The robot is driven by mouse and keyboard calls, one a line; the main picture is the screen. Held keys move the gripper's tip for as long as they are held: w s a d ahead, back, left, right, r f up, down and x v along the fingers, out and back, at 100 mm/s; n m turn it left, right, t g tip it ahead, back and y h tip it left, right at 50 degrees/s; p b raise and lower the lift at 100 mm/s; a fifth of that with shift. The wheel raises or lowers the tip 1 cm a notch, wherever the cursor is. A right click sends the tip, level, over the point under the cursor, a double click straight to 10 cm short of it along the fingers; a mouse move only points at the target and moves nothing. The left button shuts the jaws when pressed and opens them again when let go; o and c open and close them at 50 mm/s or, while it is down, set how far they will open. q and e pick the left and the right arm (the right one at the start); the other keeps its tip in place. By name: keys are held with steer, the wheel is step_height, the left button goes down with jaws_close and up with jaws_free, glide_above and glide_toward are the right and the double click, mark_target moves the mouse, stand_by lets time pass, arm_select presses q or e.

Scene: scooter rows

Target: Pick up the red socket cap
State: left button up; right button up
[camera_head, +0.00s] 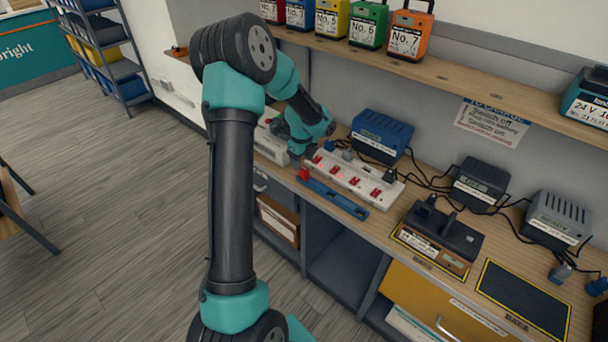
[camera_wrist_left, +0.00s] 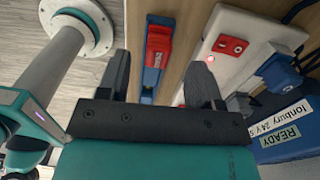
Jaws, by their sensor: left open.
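The red socket cap (camera_head: 304,174) sits at the left end of a blue bar (camera_head: 340,200) on the workbench, in front of the white power strip. It also shows in the left wrist view (camera_wrist_left: 158,42), beyond my fingertips and roughly centred between them. My left gripper (camera_wrist_left: 161,74) is open and empty, its two dark fingers apart. In the head view the left wrist (camera_head: 303,140) hangs above the bench just behind the cap, its fingers mostly hidden. My right gripper is not in view.
The white power strip (camera_head: 358,178) with red switches and plugs lies right beside the blue bar. A blue charger (camera_head: 381,137), grey chargers (camera_head: 480,184) and loose black cables fill the bench behind. A shelf (camera_head: 430,70) with coloured batteries overhangs the back.

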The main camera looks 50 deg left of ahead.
mark_target(304, 168)
arm_select(q)
steer(key=shift+d+f, duration=0.25)
steer(key=shift+f, duration=1.05)
steer(key=shift+d+f, duration=0.2)
steer(key=shift+f, duration=1.05)
steer(key=shift+c, duration=0.2)
steer(key=c, duration=1)
steer(key=shift+o, duration=0.2)
steer(key=shift+r, duration=0.1)
steer(key=shift+r, duration=0.5)
step_height(304, 168, up, 2)
steer(key=shift+s+d+r, duration=0.1)
steer(key=shift+r, duration=0.15)
steer(key=s+d+r, duration=0.1)
steer(key=s+d, duration=0.9)
steer(key=d, duration=0.1)
steer(key=shift+s+d+r, duration=0.15)
steer(key=shift+s+d, duration=0.05)
steer(key=shift+d, duration=0.2)
